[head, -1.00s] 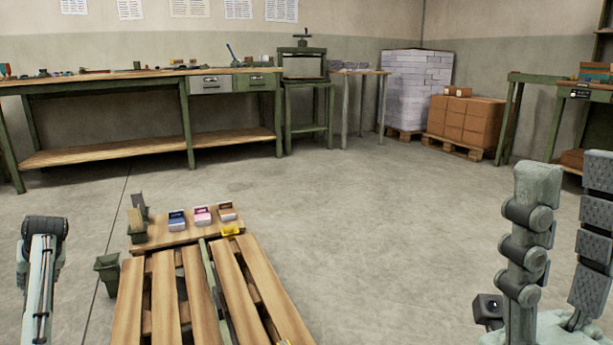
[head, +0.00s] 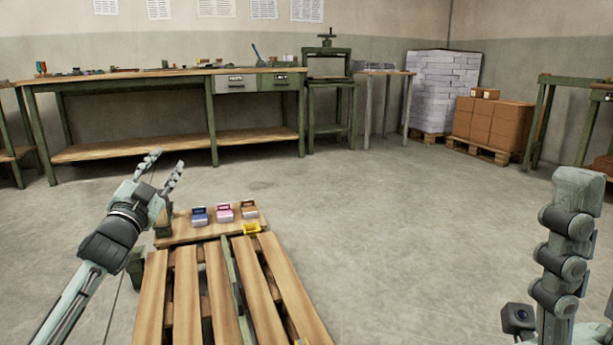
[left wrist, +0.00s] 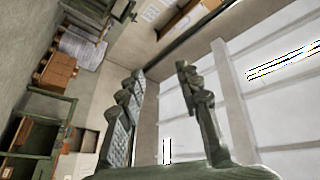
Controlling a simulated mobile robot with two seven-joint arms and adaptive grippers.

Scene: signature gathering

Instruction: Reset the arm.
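My left gripper (head: 167,162) is raised at the left of the head view, just left of and above the small board on the pallet. Its fingers are spread and nothing is between them. In the left wrist view the same gripper (left wrist: 160,70) shows both fingers apart, with the ceiling and upper wall behind. My right gripper (head: 568,235) stands upright at the right edge of the head view. One finger shows clearly and the other is mostly cut off by the frame.
A wooden pallet (head: 188,290) lies ahead with blue (head: 199,215), pink (head: 224,212) and brown (head: 249,209) boxes and a yellow item (head: 251,228) on its far board. A green bin (head: 136,266) is beside it. A long workbench (head: 130,78) lines the back wall.

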